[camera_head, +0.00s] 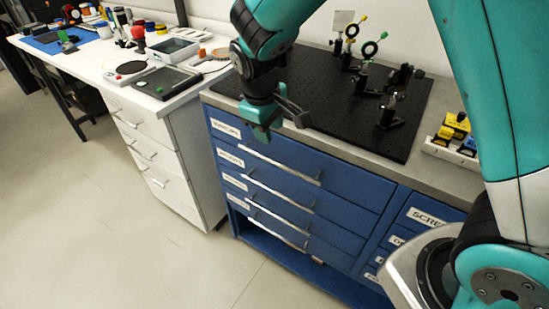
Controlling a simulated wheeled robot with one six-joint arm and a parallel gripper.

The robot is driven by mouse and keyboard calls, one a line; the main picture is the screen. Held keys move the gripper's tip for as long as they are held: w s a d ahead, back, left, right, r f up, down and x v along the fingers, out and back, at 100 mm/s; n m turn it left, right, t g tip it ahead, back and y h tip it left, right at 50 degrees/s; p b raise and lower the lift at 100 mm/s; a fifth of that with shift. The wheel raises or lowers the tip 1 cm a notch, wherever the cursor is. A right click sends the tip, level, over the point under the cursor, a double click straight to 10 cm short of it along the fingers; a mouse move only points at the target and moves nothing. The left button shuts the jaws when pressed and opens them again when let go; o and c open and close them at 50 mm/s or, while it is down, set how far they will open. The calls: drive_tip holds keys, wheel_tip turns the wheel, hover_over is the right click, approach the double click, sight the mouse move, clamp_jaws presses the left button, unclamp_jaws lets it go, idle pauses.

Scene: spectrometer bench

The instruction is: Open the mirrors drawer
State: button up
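A blue drawer cabinet (345,200) stands under the bench top. Its left column has several wide drawers, each with a long silver bar handle and a white label at the left. The top drawer's handle (281,165) and its label (226,128) are in view, but I cannot read which label says mirrors. All these drawers look shut. My gripper (262,135) points down in front of the top drawer's upper left part, just above the left end of its handle. I cannot tell whether it touches anything, and its finger gap is not clear.
A black optics board (335,100) with several mounts covers the bench top behind my gripper. Smaller labelled drawers (425,218) are at right, partly hidden by my arm. A white drawer unit (150,150) stands at left. The floor (150,260) in front is clear.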

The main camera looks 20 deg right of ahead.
sight(275, 162)
drive_tip(key=f, duration=0.3)
drive_tip(key=w+d+f, duration=0.1)
drive_tip(key=f, duration=0.3)
drive_tip(key=d+f, duration=0.1)
drive_tip(key=f, duration=0.3)
drive_tip(key=shift+w+f+p, duration=0.15)
drive_tip(key=shift+f+p, duration=0.05)
drive_tip(key=shift+p, duration=0.15)
drive_tip(key=shift+a, duration=0.1)
clamp_jaws()
